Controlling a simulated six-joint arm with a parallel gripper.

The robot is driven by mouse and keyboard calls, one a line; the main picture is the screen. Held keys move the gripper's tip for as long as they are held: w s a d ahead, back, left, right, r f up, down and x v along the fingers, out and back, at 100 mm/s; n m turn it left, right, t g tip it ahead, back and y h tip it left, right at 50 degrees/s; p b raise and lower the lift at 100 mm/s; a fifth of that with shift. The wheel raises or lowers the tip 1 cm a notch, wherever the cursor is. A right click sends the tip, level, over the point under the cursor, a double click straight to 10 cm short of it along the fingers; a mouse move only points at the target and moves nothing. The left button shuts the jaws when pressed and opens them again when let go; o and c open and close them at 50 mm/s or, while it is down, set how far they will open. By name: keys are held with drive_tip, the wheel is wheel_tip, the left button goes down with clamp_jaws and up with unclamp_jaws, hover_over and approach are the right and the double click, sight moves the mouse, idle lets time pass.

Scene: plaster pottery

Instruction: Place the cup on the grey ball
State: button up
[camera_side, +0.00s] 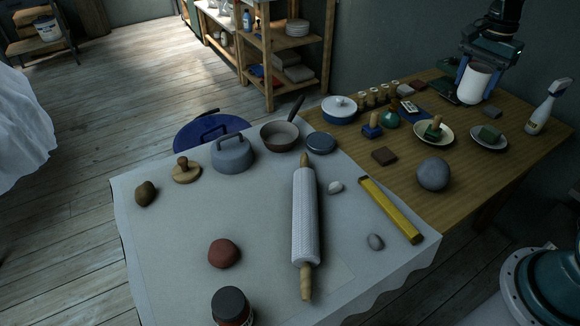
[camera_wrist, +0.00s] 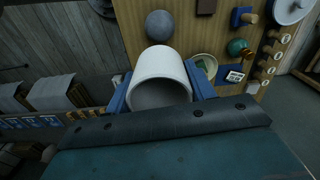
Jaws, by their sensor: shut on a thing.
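The white cup (camera_side: 475,84) is held in my gripper (camera_side: 477,80) at the back right of the wooden table, in the side view. In the wrist view the cup (camera_wrist: 160,80) sits between the two blue fingers of my gripper (camera_wrist: 160,88), which are shut on it from both sides. The grey ball (camera_side: 434,174) rests on the wooden table near its front, apart from the cup. The ball also shows beyond the cup in the wrist view (camera_wrist: 160,25). I cannot tell whether the cup touches the table.
A brown block (camera_side: 385,156) lies left of the ball. A rolling pin (camera_side: 306,220) lies on the white cloth.

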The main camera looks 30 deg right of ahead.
hover_over(439, 162)
drive_tip(key=shift+f, duration=9.95)
drive_tip(key=shift+f, duration=0.1)
drive_tip(key=o, duration=1.1)
drive_tip(key=shift+c, duration=0.2)
wheel_tip(439, 162, up, 12)
